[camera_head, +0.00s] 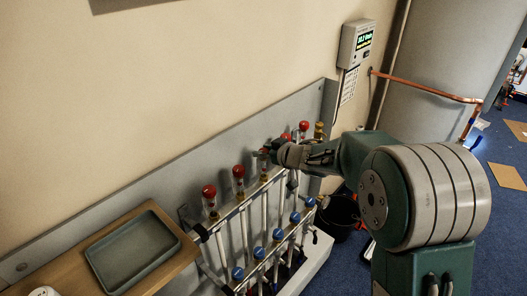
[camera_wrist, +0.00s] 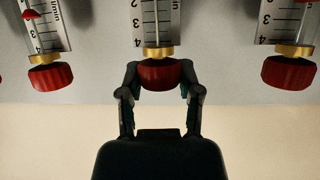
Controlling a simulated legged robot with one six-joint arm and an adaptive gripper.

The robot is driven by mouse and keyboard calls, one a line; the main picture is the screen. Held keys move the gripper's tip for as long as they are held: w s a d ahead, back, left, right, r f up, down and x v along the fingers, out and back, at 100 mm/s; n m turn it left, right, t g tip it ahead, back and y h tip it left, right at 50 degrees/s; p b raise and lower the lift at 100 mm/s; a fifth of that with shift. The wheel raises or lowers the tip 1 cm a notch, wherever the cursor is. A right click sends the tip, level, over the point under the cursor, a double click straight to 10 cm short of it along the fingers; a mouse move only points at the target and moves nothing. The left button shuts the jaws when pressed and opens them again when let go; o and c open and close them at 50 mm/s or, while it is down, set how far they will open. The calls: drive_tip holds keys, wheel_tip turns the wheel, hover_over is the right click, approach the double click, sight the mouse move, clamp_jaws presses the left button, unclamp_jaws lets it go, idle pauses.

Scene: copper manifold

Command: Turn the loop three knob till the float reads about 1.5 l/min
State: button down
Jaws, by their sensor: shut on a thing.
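My gripper (camera_wrist: 160,85) is shut around a red knob (camera_wrist: 160,75) in the middle of the wrist view, one finger on each side. Above the knob are a brass collar (camera_wrist: 157,52) and a clear flow tube beside an upside-down scale (camera_wrist: 137,20) with 2, 3 and 4 showing. No float shows in the visible part of this tube; the rest is cut off by the frame. In the head view my gripper (camera_head: 276,153) is at the manifold's top row, third knob from the left, and partly covers it.
Neighbouring red knobs (camera_wrist: 50,76) and (camera_wrist: 289,72) stand clear on either side. The left tube has a red float (camera_wrist: 31,14). Blue valves (camera_head: 260,253) line the lower bar. A grey tray (camera_head: 170,232) on a wooden shelf, a black bucket (camera_head: 340,222) and a wall display (camera_head: 357,45) surround the manifold.

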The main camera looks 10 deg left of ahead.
drive_tip(key=shift+c, duration=1.3)
unclamp_jaws()
drive_tip(key=v, duration=1.1)
drive_tip(key=shift+s+d, duration=0.25)
drive_tip(key=shift+r, duration=0.15)
